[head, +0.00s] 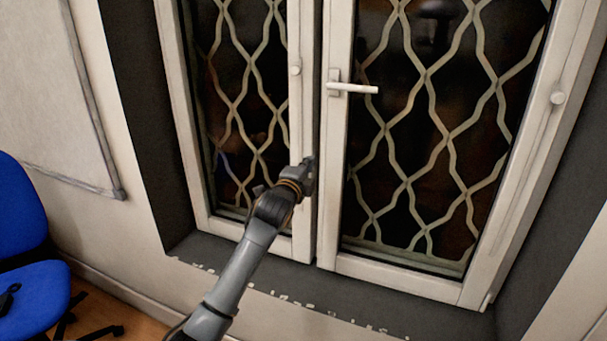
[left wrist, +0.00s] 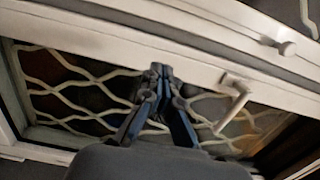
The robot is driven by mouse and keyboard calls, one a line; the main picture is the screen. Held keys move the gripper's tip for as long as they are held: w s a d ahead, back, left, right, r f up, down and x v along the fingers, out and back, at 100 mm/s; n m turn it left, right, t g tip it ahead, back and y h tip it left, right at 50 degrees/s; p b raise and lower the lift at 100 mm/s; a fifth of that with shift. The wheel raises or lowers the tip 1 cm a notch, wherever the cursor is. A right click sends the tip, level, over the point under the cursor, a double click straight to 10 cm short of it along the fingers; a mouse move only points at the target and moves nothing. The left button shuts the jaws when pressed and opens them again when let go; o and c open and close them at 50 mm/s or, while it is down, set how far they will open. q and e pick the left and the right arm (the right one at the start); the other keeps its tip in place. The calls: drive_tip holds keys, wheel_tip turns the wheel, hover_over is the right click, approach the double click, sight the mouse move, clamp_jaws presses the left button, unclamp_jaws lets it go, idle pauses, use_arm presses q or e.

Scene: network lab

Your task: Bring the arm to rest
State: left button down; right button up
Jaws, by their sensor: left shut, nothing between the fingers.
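My left arm reaches up from the bottom of the head view to a white double window. My left gripper (head: 308,172) is close in front of the frame where the two sashes meet, below the handle. In the left wrist view its fingers (left wrist: 160,70) are together with nothing between them, in front of the glass and lattice. Whether the fingertips touch the window frame I cannot tell. My right gripper is in neither view.
The right sash has a white lever handle (head: 354,88), pointing sideways; the handle also shows in the left wrist view (left wrist: 232,104). Behind the glass is a metal lattice (head: 428,78). A dark sill (head: 400,315) runs below. A blue chair (head: 30,290) stands at the lower left.

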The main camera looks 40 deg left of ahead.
use_arm(q)
drive_tip(key=v, duration=0.3)
drive_tip(key=shift+s, duration=0.2)
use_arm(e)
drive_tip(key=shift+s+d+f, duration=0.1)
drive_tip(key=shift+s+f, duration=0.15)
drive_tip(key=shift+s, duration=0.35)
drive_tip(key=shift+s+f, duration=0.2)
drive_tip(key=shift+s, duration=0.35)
